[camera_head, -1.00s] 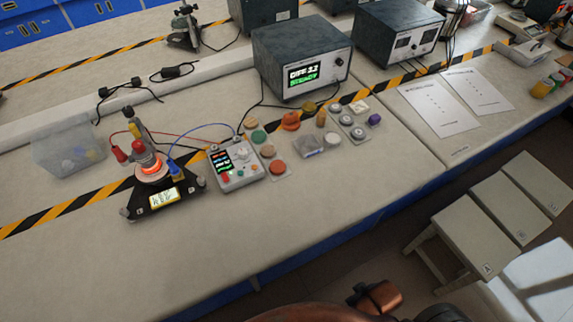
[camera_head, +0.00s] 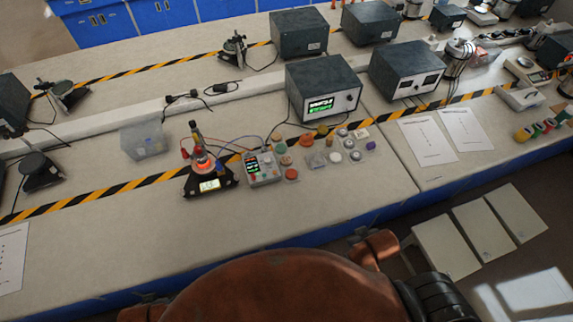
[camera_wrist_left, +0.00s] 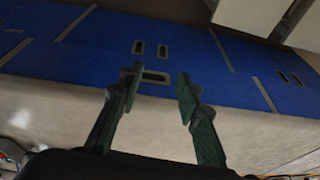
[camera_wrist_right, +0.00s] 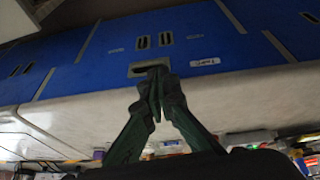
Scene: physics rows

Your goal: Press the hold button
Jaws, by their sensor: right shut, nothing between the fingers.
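Which button is the hold button is too small to read. Several loose round buttons lie right of the box, among them a red-orange one (camera_head: 291,174). Neither gripper shows in the head view. In the left wrist view my left gripper (camera_wrist_left: 157,88) is open and empty, facing the bench's blue front. In the right wrist view my right gripper (camera_wrist_right: 157,75) is shut and empty, also facing the blue front.
A power unit (camera_head: 324,88) with a lit green display stands behind the control box. A clear bin (camera_head: 145,140) stands to the left. Striped tape (camera_head: 110,190) runs along the bench. Pale stools (camera_head: 445,246) stand at the right. The front bench surface is clear.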

